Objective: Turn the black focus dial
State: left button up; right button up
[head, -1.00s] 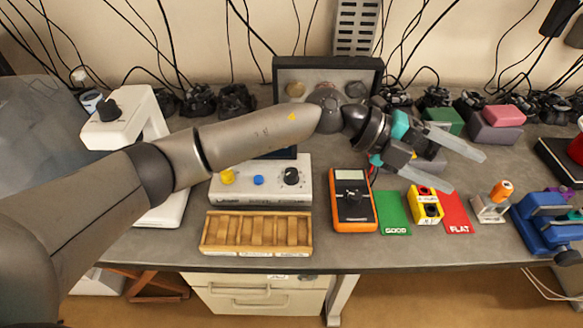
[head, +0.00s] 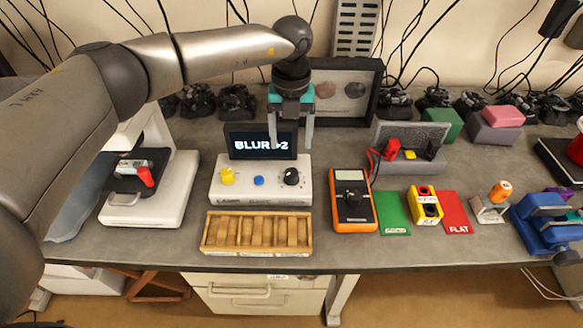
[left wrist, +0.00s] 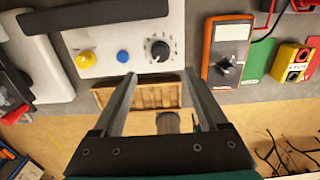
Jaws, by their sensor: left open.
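The black focus dial (head: 291,176) is a round knob with a white mark at the right of the white control box (head: 240,195). It also shows in the left wrist view (left wrist: 160,50), ringed by small marks. The box has a yellow knob (head: 227,175) and a blue button (head: 259,181). Behind it a dark screen (head: 243,142) reads "BLUR" and a 2, partly covered by a finger. My left gripper (head: 291,146) is open and points down above and behind the dial, apart from it, with nothing between its fingers. My right gripper is not in view.
A wooden slotted tray (head: 256,249) lies in front of the box. An orange multimeter (head: 353,218) stands to its right and a white microscope (head: 165,195) to its left. A grey block with red clips (head: 425,137) and a black-framed case (head: 345,112) stand behind.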

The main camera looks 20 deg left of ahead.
aim_at(291, 172)
pick_arm(q)
notch_tip(291, 172, down, 10)
jog(key=shift+f, duration=0.1)
dwell(0.4)
grip_shut()
dwell(0.4)
